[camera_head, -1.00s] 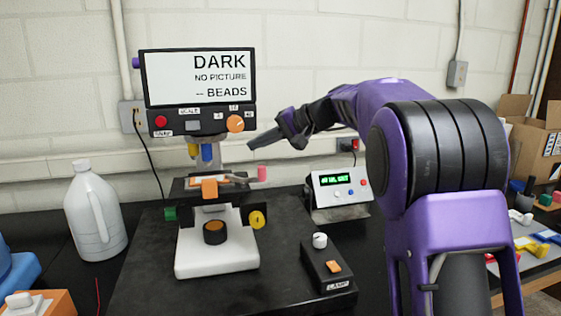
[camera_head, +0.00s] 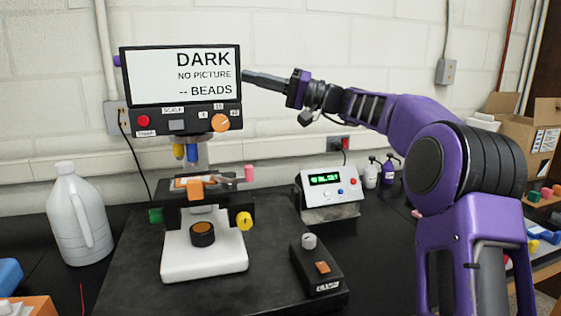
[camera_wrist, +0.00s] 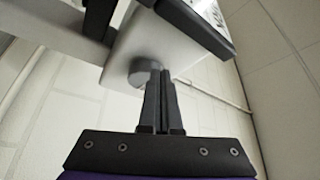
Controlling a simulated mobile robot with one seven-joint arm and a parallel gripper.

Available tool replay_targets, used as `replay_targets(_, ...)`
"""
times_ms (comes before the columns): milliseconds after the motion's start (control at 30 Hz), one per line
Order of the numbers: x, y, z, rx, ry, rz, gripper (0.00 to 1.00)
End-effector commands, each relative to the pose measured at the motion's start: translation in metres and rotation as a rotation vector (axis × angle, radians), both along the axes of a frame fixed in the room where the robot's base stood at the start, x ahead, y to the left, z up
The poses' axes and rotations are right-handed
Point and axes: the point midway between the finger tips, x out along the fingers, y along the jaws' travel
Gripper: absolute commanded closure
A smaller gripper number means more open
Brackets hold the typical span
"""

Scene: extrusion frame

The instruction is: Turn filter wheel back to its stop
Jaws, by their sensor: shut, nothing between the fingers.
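A microscope with a white base (camera_head: 205,262) stands on a black board, with a display (camera_head: 180,76) above it. No part is labelled as the filter wheel, and I cannot tell for certain which it is. In the wrist view a round grey knob (camera_wrist: 138,75) sticks out of a pale housing (camera_wrist: 160,42), right by my fingertips; I cannot tell whether they touch it. My gripper (camera_head: 247,76) is shut and empty, level with the display, its tips at the display's right edge. It also shows in the wrist view (camera_wrist: 160,75).
Below the display is a control box with an orange dial (camera_head: 220,122) and red button (camera_head: 143,121). The stage carries an orange clip (camera_head: 194,189). A grey box with a green readout (camera_head: 330,193), a lamp box (camera_head: 316,267) and a white jug (camera_head: 77,215) stand around.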

Motion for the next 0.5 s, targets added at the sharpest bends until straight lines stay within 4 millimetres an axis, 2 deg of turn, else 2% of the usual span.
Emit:
replay_targets(200, -0.004, 0.015, -0.002, -0.001, 0.001, 0.0, 1.0)
replay_targets(500, -0.005, 0.017, -0.001, -0.001, 0.003, -0.001, 1.0)
